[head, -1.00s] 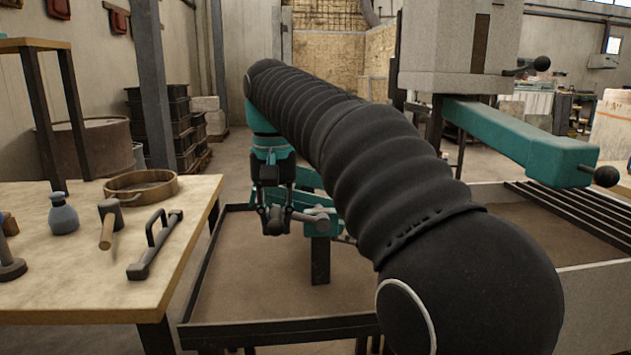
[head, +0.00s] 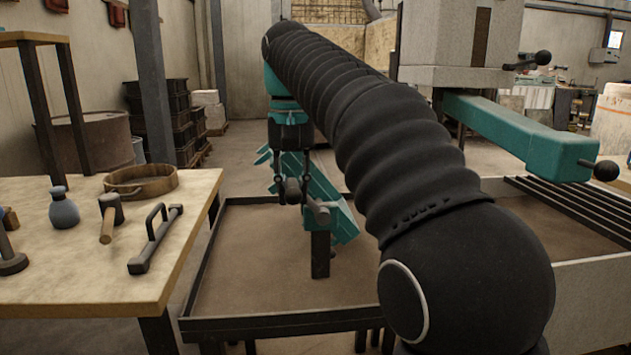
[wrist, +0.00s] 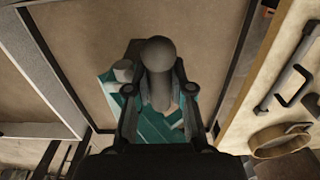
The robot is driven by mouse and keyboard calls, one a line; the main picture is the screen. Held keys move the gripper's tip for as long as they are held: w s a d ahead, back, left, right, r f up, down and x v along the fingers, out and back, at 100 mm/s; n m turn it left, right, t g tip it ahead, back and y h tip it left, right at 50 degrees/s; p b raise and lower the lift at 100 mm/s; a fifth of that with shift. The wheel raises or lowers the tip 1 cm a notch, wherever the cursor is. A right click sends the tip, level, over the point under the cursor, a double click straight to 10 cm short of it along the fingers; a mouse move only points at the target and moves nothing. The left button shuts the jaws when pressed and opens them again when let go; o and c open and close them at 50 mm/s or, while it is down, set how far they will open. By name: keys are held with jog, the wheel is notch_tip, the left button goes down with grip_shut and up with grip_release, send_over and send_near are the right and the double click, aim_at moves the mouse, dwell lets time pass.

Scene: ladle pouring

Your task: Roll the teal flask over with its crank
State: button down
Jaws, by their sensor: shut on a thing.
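The teal flask (head: 340,222) sits tilted above the sand tray, beside a dark post, with its ribbed face toward the head camera. Its grey crank (head: 320,211) is on the near side, with the handle to the left. My gripper (head: 293,190) points down and is shut on the crank handle. In the wrist view my gripper (wrist: 158,92) has a finger on either side of the round-ended handle (wrist: 160,55), with the flask (wrist: 150,122) beneath it. My arm hides part of the flask's right side in the head view.
The low sand tray (head: 280,325) has dark raised rims. A wooden workbench (head: 70,285) at left holds a bottle (head: 63,210), a mallet (head: 108,222), a sieve (head: 142,181) and a handled bar (head: 153,242). A teal beam (head: 515,135) juts out at right.

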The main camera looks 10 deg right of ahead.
jog(key=shift+d, duration=5.35)
jog(key=d+f+b, duration=0.4)
jog(key=f+b, duration=0.1)
jog(key=f, duration=0.2)
jog(key=shift+s+f, duration=0.15)
jog(key=shift+s, duration=0.15)
jog(key=c, duration=0.7)
grip_release()
jog(key=shift+d, duration=0.15)
